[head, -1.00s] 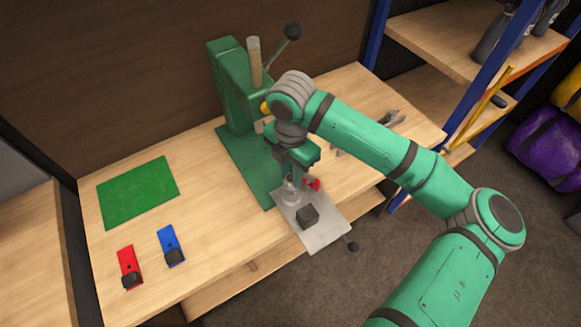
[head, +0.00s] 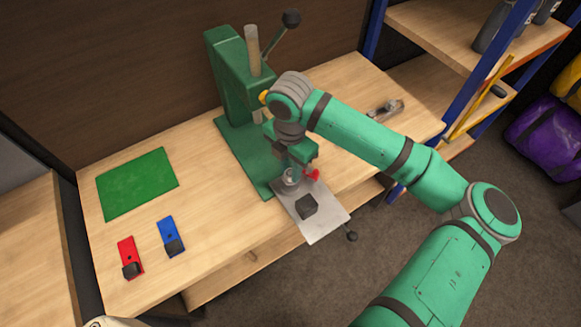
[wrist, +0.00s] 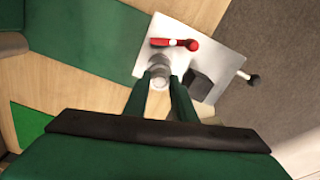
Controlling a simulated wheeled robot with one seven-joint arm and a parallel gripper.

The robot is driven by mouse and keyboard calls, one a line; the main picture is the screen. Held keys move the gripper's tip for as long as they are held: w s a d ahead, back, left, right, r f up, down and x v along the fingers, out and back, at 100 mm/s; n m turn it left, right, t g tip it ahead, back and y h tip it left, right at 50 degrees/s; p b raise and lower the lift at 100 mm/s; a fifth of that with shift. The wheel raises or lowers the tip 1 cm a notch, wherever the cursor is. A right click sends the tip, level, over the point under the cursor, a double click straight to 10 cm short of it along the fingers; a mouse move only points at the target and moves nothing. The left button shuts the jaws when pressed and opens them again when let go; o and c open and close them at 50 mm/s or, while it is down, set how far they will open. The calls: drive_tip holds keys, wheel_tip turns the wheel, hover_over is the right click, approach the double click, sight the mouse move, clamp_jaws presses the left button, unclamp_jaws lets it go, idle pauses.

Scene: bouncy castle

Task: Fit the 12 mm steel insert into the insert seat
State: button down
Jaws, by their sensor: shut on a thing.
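My gripper (wrist: 160,80) points down over the grey fixture plate (wrist: 200,55), with its two green fingers closed around a small grey cylinder, seemingly the steel insert (wrist: 159,72). In the head view my gripper (head: 291,172) is at the plate's far end. A round grey base (head: 288,187), likely the insert seat, shows on the plate right below the fingers. I cannot tell whether the insert is in it or just above it. A red handle (wrist: 174,43) lies close beside the fingers, and a dark block (head: 306,206) sits on the plate.
A green press (head: 236,85) with a lever stands behind the plate. Red (head: 126,251) and blue (head: 168,231) pieces and a green mat (head: 137,183) lie at the left of the bench. A black knob (head: 351,236) sticks out past the bench's front edge.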

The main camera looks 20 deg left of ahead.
sight(290, 173)
drive_tip(key=shift+f, duration=1.7)
idle(2.7)
drive_tip(key=c, duration=1.4)
unclamp_jaws()
wheel_tip(290, 173, up, 11)
drive_tip(key=shift+f, duration=0.1)
